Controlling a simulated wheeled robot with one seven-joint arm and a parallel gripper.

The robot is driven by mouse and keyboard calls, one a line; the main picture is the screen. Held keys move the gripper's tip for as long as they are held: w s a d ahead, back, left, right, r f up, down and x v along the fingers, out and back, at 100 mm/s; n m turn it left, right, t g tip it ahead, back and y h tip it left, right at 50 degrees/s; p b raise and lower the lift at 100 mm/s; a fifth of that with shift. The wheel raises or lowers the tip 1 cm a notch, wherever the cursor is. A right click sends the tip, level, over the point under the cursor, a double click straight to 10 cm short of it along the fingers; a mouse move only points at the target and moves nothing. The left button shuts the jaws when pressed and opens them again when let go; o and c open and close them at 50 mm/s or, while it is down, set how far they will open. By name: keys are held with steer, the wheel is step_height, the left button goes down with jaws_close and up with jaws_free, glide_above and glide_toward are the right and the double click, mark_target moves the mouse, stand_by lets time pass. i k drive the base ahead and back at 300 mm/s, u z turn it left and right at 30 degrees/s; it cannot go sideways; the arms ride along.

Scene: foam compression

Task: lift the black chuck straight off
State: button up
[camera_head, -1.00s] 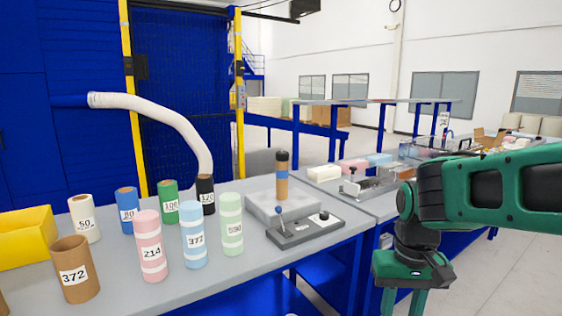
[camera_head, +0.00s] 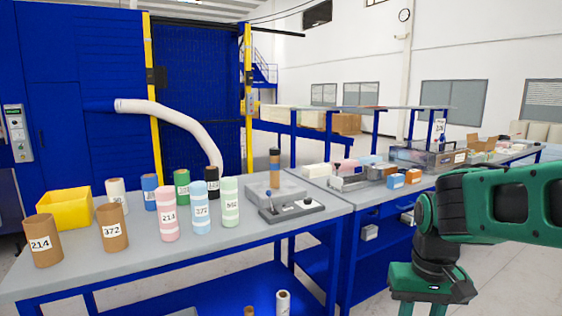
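The black chuck (camera_head: 274,152) shows as a small dark cap on top of an upright brown tube (camera_head: 275,179). The tube has a blue band and stands on a grey fixture block (camera_head: 262,190) at the right part of the near table. My gripper (camera_head: 423,312) is at the lower right, pointing down, well to the right of the chuck and apart from it. Its two green fingers stand apart with a gap between them. The fingertips are cut off by the bottom edge, and nothing shows between the fingers.
A control box (camera_head: 290,207) with a lever sits in front of the fixture. Several numbered tubes, including a light green one (camera_head: 230,204), stand to its left. A yellow bin (camera_head: 65,208) is at the far left. A white hose (camera_head: 175,118) hangs behind. A second table (camera_head: 350,196) adjoins on the right.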

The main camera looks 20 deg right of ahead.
mark_target(275, 153)
steer(key=k, duration=0.4)
steer(key=z, duration=0.7)
steer(key=i, duration=0.8)
steer(key=z, duration=0.6)
steer(key=i, duration=1)
steer(key=u, duration=0.65)
steer(key=i, duration=0.55)
steer(key=u, duration=0.35)
